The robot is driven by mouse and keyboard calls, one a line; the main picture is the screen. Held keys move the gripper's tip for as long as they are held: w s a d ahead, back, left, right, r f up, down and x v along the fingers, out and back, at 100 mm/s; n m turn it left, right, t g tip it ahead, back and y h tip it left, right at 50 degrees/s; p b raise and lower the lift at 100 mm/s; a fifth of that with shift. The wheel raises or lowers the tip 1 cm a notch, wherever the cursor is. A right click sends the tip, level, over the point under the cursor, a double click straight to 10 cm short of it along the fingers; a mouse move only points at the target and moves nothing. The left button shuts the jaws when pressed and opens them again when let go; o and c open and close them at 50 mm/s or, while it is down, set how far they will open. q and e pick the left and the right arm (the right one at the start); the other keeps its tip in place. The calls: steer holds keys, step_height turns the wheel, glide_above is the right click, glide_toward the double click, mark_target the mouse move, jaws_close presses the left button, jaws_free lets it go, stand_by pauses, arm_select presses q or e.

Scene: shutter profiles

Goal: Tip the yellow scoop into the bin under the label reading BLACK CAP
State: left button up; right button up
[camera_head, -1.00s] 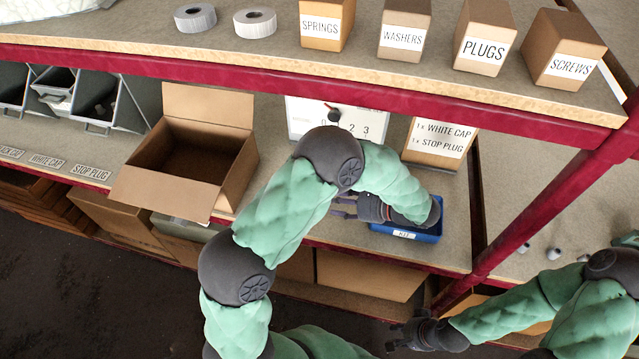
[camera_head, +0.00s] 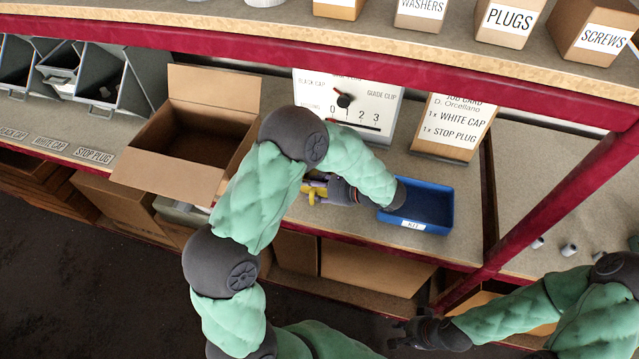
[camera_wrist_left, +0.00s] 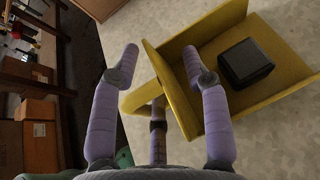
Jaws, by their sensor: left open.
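The yellow scoop (camera_head: 311,194) is mostly hidden behind my left arm in the head view. In the left wrist view the scoop (camera_wrist_left: 275,80) lies on the shelf with a black block-like piece (camera_wrist_left: 245,63) inside. My left gripper (camera_wrist_left: 160,55) is open over the scoop, one finger on each side of its near end; I cannot tell whether they touch it. The BLACK CAP label (camera_head: 13,133) is at the far left shelf edge, below a grey bin (camera_head: 14,78). My right gripper (camera_head: 402,336) hangs low at the right, its finger opening unclear.
An open cardboard box (camera_head: 170,175) stands between the bins and my left arm. A dial board (camera_head: 375,100) and a job card (camera_head: 455,125) stand behind. The upper shelf (camera_head: 250,32) overhangs the workspace.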

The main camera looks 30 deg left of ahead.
arm_select(q)
jaws_close()
steer(key=shift+r, duration=0.15)
steer(key=shift+r+p, duration=0.5)
steer(key=shift+r, duration=0.05)
steer(key=r, duration=0.1)
steer(key=r+p, duration=0.1)
steer(key=shift+s+a+r+p, duration=0.2)
steer(key=shift+r+p, duration=0.1)
steer(key=shift+r, duration=0.1)
steer(key=s+a+r+p, duration=0.5)
steer(key=s+a+r, duration=0.2)
steer(key=s+r, duration=0.2)
steer(key=shift+s, duration=1.2)
